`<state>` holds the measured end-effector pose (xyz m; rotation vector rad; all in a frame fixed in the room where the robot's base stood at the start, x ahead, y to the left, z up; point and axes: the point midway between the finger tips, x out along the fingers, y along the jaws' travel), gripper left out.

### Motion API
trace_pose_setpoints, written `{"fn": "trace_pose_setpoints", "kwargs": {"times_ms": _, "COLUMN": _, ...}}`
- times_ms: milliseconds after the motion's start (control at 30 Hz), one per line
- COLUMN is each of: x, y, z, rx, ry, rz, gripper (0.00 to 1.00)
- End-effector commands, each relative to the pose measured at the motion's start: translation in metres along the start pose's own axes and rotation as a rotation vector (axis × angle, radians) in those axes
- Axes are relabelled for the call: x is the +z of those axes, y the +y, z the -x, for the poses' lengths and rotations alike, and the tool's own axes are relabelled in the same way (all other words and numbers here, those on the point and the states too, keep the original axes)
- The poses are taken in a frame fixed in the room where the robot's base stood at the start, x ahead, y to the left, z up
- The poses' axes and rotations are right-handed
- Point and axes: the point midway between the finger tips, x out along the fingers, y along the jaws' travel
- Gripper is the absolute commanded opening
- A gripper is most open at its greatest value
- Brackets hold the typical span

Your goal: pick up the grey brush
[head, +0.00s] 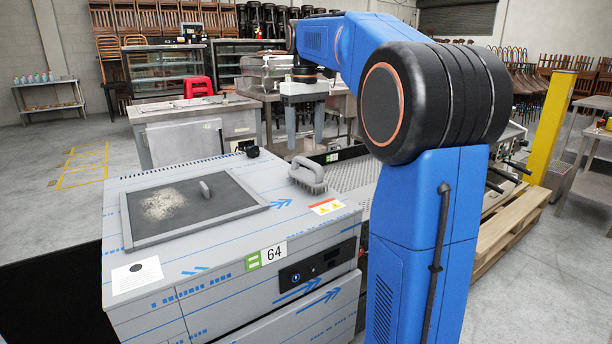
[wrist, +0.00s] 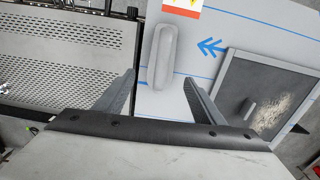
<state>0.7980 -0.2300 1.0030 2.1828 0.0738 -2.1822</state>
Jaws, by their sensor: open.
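The grey brush (head: 308,176) lies bristles down near the back right edge of the grey appliance's top, its handle upward. In the wrist view the brush (wrist: 162,57) is seen from above, ahead of my fingers and lined up with the gap between them. My gripper (head: 304,142) hangs at the end of the blue arm, above and beyond the brush in the head view. In the wrist view my gripper (wrist: 159,92) is open, two grey fingers wide apart with nothing between them.
The appliance top (head: 123,183) has blue-lined film and a dark framed panel (head: 150,228) with pale crumbs and a small handle. Farther back are a steel counter and a red stool (head: 198,87).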

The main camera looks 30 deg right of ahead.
Motion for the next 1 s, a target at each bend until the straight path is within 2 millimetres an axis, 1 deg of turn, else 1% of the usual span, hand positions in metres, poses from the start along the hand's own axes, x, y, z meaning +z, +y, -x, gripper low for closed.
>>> {"fn": "trace_pose_setpoints", "kwargs": {"times_ms": 33, "x": 0.001, "y": 0.0, "z": -0.01, "rx": -0.001, "ry": -0.003, "rz": 0.0, "gripper": 0.63}}
{"fn": "trace_pose_setpoints", "kwargs": {"times_ms": 100, "x": 0.001, "y": 0.0, "z": -0.022, "rx": -0.001, "ry": -0.003, "rz": 0.0, "gripper": 0.63}}
{"fn": "trace_pose_setpoints", "kwargs": {"times_ms": 300, "x": 0.001, "y": 0.0, "z": -0.052, "rx": -0.001, "ry": -0.003, "rz": 0.0, "gripper": 0.63}}
{"fn": "trace_pose_setpoints", "kwargs": {"times_ms": 400, "x": 0.001, "y": 0.0, "z": -0.06, "rx": 0.0, "ry": -0.001, "rz": 0.0, "gripper": 0.63}}
{"fn": "trace_pose_setpoints", "kwargs": {"times_ms": 567, "x": 0.002, "y": -0.001, "z": -0.068, "rx": 0.0, "ry": -0.001, "rz": 0.0, "gripper": 0.63}}
{"fn": "trace_pose_setpoints", "kwargs": {"times_ms": 833, "x": 0.008, "y": -0.003, "z": -0.102, "rx": -0.001, "ry": -0.001, "rz": 0.0, "gripper": 0.63}}
{"fn": "trace_pose_setpoints", "kwargs": {"times_ms": 1000, "x": 0.007, "y": -0.003, "z": -0.114, "rx": 0.0, "ry": 0.0, "rz": 0.0, "gripper": 0.63}}
